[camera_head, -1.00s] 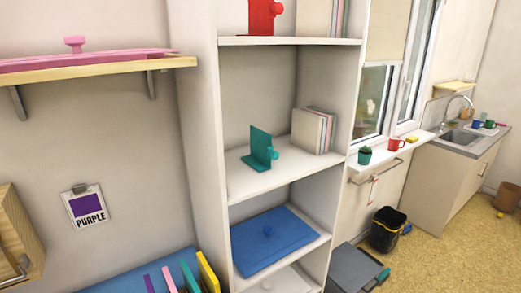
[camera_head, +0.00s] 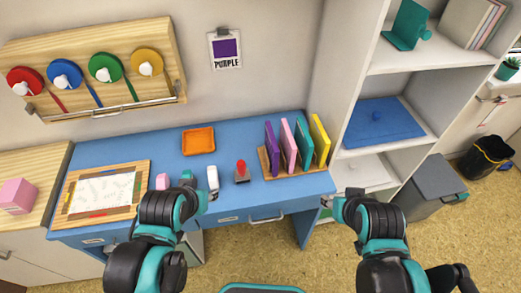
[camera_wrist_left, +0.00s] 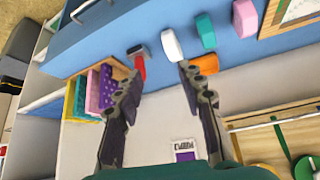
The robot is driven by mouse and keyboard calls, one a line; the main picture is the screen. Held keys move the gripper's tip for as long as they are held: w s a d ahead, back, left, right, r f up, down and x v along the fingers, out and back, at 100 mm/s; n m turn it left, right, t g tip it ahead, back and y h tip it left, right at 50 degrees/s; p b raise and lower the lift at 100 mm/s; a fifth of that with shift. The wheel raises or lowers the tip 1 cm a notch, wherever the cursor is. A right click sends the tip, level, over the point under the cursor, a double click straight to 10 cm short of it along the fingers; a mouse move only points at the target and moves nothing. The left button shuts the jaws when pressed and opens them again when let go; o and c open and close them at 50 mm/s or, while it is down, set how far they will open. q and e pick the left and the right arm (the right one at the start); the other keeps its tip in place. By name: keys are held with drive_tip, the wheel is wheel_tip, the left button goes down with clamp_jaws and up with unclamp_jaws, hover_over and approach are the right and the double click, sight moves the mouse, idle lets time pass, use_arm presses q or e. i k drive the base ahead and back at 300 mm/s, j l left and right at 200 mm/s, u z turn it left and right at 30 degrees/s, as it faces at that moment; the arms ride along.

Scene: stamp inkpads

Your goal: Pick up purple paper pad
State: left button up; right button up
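The purple pad (camera_head: 271,148) stands upright at the left end of a row of coloured pads in a wooden rack (camera_head: 266,165) on the blue desk. The purple pad also shows in the left wrist view (camera_wrist_left: 106,87), partly hidden behind one finger. My left gripper (camera_head: 205,191) is over the desk's front edge, left of the rack and apart from the pad. In the left wrist view, its two fingers (camera_wrist_left: 160,72) are spread with nothing held between them. My right gripper (camera_head: 338,203) is right of the desk's front corner, with its fingers too small to read.
Pink (camera_head: 288,142), teal (camera_head: 304,143) and yellow (camera_head: 320,139) pads share the rack. A red-topped stamp (camera_head: 241,172), a white item (camera_head: 212,178) and an orange tray (camera_head: 198,141) lie left of it. A white shelf unit (camera_head: 342,75) rises at the right.

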sight(271, 144)
drive_tip(key=i+l, duration=0.1)
drive_tip(key=l, duration=0.45)
drive_tip(key=i+l, duration=0.1)
drive_tip(key=l, duration=0.5)
drive_tip(key=i+l, duration=0.1)
drive_tip(key=l, duration=0.45)
